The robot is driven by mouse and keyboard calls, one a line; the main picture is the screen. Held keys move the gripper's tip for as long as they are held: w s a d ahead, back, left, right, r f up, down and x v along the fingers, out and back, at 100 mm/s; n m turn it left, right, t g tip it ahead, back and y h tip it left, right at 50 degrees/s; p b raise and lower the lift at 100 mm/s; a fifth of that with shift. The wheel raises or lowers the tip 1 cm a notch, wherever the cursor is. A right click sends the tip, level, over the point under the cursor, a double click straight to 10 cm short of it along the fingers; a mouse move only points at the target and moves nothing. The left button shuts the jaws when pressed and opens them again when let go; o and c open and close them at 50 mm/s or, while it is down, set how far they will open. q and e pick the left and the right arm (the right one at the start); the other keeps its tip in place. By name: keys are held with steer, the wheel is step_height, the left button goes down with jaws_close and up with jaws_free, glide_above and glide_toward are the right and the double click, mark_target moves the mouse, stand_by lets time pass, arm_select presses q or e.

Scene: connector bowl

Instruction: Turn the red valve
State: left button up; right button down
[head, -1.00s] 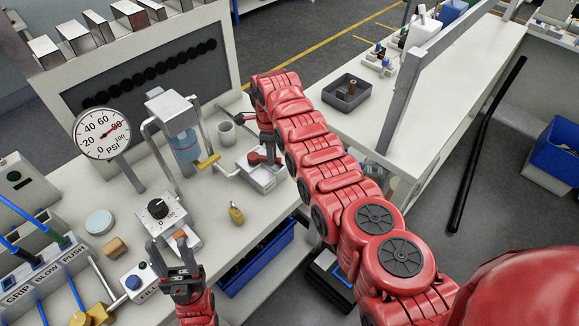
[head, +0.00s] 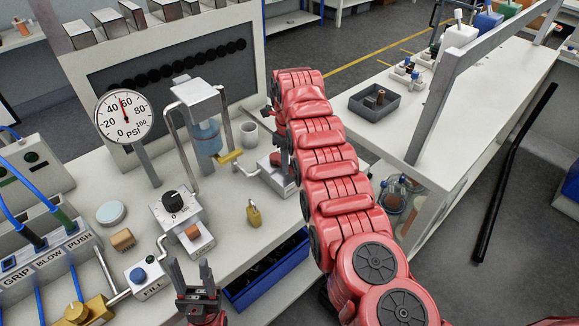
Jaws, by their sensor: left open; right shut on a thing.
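The red valve (head: 276,158) sits on a white box (head: 275,181) on the bench, mostly hidden behind my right arm. My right gripper (head: 283,147) reaches down over the valve and is shut on it; the fingertips are largely hidden by the arm. A pressure gauge (head: 124,117) at the left has its needle pointing up, near 50 to 60 PSI. My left gripper (head: 193,278) is open and empty at the front edge of the bench, apart from everything.
A grey dial box (head: 174,207), a brass padlock (head: 254,214) and a white cup (head: 249,133) stand near the valve. A press with a blue jar (head: 207,138) and yellow handle is left of it. A blue bin (head: 262,280) is below.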

steer(key=shift+a, duration=0.1)
stand_by(0.4)
steer(key=c, duration=0.8)
jaws_free()
steer(key=shift+o, duration=0.2)
steer(key=shift+r, duration=0.55)
step_height(320, 180, up, 4)
steer(key=shift+r, duration=0.25)
step_height(320, 180, up, 12)
steer(key=p, duration=1.1)
steer(key=shift+f+p, duration=0.15)
steer(key=shift+p, duration=0.2)
steer(key=shift+f, duration=0.1)
